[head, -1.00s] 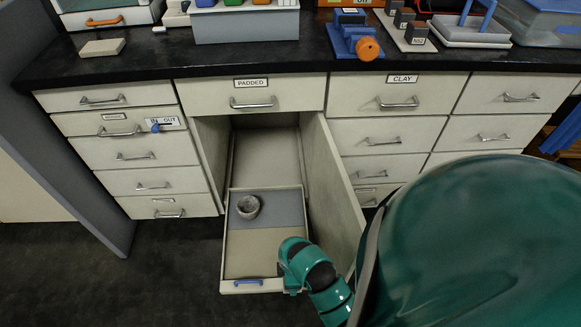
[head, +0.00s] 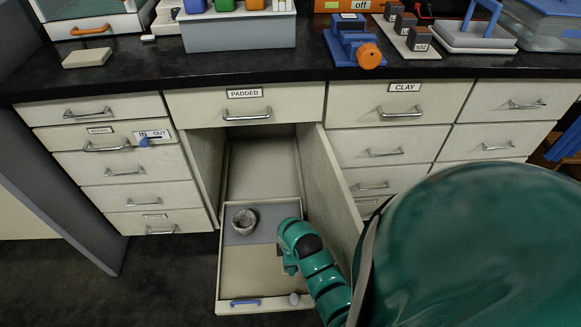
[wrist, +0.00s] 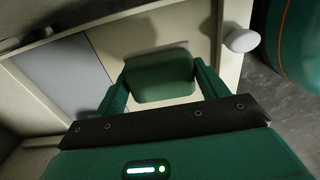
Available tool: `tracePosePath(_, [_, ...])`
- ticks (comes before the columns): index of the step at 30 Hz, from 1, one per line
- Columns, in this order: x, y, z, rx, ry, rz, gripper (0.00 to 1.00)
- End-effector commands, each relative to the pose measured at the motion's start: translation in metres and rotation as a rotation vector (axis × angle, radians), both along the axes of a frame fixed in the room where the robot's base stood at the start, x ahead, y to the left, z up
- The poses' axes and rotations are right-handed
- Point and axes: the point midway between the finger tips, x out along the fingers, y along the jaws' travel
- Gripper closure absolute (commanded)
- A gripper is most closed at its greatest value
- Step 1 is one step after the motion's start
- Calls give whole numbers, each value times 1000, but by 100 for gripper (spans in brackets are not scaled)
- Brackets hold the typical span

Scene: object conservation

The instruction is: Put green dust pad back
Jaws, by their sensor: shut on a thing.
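My gripper (head: 284,266) is over the front beige part of the pulled-out tray (head: 222,306) in the head view. The green dust pad (wrist: 160,77) shows in the wrist view, between the two fingers, and my gripper is shut on it. Under the pad is the tray's beige floor (wrist: 108,40). I cannot tell whether the pad touches that floor. In the head view the pad is hidden behind my gripper.
A grey bowl (head: 244,220) stands on the tray's grey rear part (head: 270,222). A blue handle (head: 245,302) and a white knob (head: 294,299) are on the front rim. An open cabinet door (head: 330,195) stands close on the right.

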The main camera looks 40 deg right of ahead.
Motion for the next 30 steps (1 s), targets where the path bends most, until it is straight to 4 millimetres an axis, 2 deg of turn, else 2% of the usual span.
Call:
tracePosePath(1, [3,-3,-9,1,5,-2,49])
tracePosePath(6, [15,-11,-23,-1,1,-1,49])
tracePosePath(16, [23,-17,-35,0,2,0,49])
tracePosePath(22, [23,-17,-62,2,3,0,49])
tracePosePath(30, [24,-17,-65,0,0,0,49])
